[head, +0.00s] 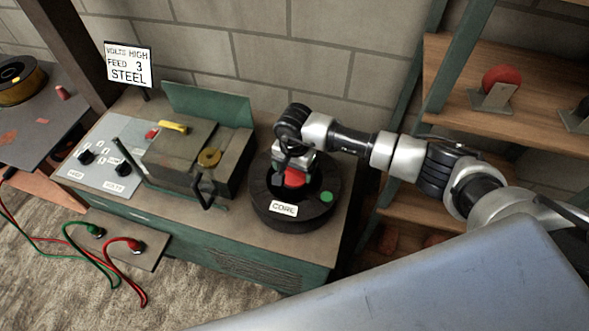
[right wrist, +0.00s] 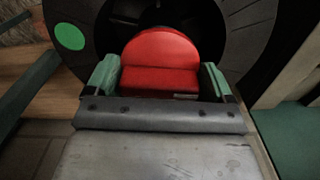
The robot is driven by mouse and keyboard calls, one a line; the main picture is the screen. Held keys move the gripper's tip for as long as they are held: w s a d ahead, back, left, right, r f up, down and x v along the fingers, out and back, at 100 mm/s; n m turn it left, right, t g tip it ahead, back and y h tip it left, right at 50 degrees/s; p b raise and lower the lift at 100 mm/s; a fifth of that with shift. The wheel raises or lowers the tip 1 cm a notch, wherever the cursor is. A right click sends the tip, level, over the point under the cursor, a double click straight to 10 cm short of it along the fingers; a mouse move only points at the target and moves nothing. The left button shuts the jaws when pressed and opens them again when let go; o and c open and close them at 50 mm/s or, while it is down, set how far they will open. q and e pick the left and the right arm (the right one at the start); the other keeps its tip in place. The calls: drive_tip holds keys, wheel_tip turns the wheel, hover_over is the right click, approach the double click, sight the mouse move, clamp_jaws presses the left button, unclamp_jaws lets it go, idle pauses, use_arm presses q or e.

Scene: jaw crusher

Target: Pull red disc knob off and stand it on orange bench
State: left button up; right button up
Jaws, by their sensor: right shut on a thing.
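The red disc knob (head: 294,178) is at the middle of the black spool marked CORE (head: 262,205), on the right of the green machine's top. In the right wrist view the red knob (right wrist: 160,62) has a round face and a block-like part. My right gripper (head: 292,160) points down over the spool, with its green-padded fingers (right wrist: 160,82) on both sides of the knob's block, shut on it. Whether the knob still touches the spool's hub is hidden. A bench with a dark top (head: 62,118) and orange side (head: 22,188) stands at the left. My left gripper is not in view.
A wooden shelf (head: 455,70) at the right holds another red disc (head: 502,75) in a metal stand. A lever (head: 203,190), a yellow handle (head: 173,127) and a sign (head: 129,63) rise from the machine. Red and green cables (head: 90,258) hang in front.

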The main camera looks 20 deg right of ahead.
drive_tip(key=shift+r+p, duration=1.4)
drive_tip(key=shift+r, duration=1.25)
